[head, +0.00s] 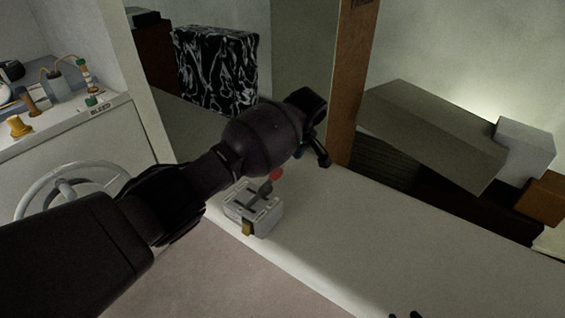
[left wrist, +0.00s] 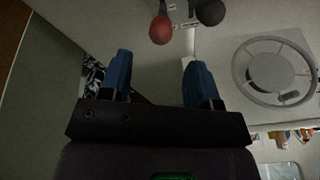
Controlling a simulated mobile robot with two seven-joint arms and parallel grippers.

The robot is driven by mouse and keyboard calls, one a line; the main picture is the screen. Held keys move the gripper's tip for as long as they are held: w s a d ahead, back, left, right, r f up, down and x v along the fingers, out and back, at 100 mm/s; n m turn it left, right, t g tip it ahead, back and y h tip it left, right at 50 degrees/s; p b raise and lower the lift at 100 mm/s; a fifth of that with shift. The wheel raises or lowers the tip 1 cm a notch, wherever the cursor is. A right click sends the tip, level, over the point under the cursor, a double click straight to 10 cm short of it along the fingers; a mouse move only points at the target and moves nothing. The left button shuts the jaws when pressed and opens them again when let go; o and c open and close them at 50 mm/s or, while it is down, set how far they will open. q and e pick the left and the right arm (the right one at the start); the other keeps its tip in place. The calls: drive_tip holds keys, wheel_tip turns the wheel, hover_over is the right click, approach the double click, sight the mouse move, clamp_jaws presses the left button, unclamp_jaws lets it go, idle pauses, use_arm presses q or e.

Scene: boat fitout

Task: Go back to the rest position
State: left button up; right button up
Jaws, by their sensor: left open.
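My left arm reaches in from the left across the head view. Its gripper (head: 320,152) is at the far end, above the light bench and largely hidden behind the wrist. In the left wrist view the two blue fingers of this gripper (left wrist: 158,78) stand wide apart with nothing between them. Small dark tips at the bottom edge of the head view may be my right gripper (head: 405,315); too little shows to tell its state.
A grey lever box (head: 256,212) with a red knob (head: 275,174) stands on the bench (head: 400,240) below my left arm. A steering wheel (head: 62,183) and a panel (head: 60,125) with small fittings are left. A wooden post (head: 351,80) rises behind the gripper. The bench's right part is clear.

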use_arm(q)
drive_tip(key=shift+s+d+r, duration=0.15)
drive_tip(key=shift+d+r, duration=0.05)
drive_tip(key=shift+r, duration=0.45)
